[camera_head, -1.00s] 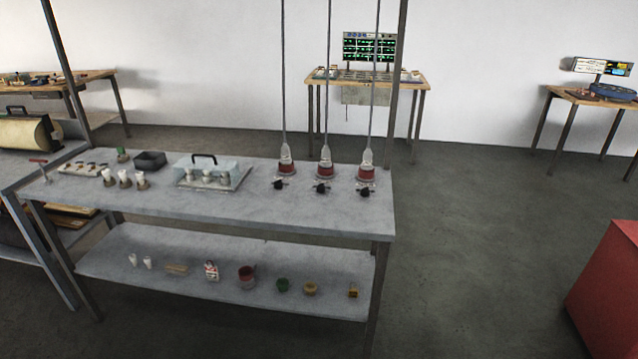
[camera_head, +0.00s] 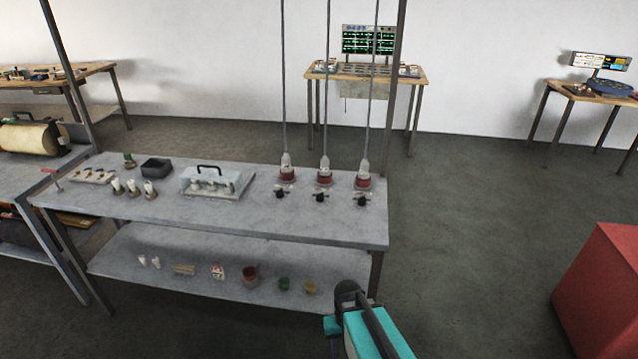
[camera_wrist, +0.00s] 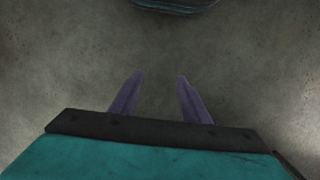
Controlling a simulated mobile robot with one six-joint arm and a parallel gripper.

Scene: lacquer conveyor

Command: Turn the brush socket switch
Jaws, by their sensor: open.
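Three red-based sockets stand in a row at the right of the grey workbench top: a left one (camera_head: 287,174), a middle one (camera_head: 324,177) and a right one (camera_head: 363,181). A grey rod rises from each. A small black knob sits in front of each: left (camera_head: 280,192), middle (camera_head: 319,196), right (camera_head: 361,200). I cannot tell which of these is the brush socket switch. My gripper (camera_wrist: 155,88) shows in the wrist view with its two purple fingers apart and nothing between them, over bare floor. My teal arm shows at the bottom of the head view, in front of the bench.
A clear cover with a black handle (camera_head: 209,170), a dark tray (camera_head: 156,168) and white-topped items stand left on the bench (camera_head: 225,217). Cups and small boxes sit on the lower shelf (camera_head: 200,285). A bench post (camera_head: 397,90) rises at the right. A red cabinet (camera_head: 605,290) stands right; floor between is clear.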

